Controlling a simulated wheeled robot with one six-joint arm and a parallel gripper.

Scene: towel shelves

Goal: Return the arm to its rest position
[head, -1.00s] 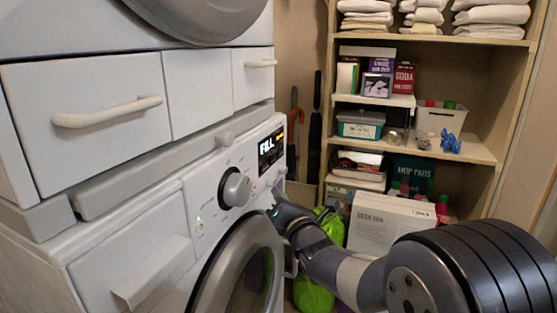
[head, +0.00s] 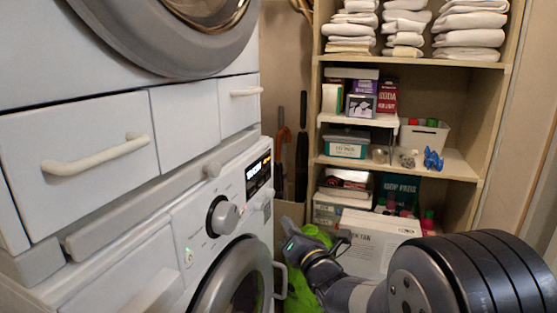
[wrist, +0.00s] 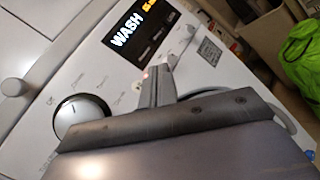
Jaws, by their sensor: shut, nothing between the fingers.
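My arm reaches in from the lower right of the head view. My gripper (head: 291,228) is at its far end, right of the lower machine's front panel and in front of a bright green bag. In the wrist view my gripper (wrist: 160,82) is shut with nothing in it, its fingers seen against the white control panel. The lower machine's display (wrist: 138,28) reads WASH in the wrist view; in the head view the display (head: 259,172) is blurred. The round dial (wrist: 82,115) is left of the fingers; the dial also shows in the head view (head: 223,216).
Another machine with a round door (head: 207,35) is stacked above. White drawer fronts (head: 78,158) lie between them. A wooden shelf unit (head: 415,60) with folded towels, boxes and a bin stands behind. The green bag (head: 300,290) and a fan box (head: 375,235) are near my arm.

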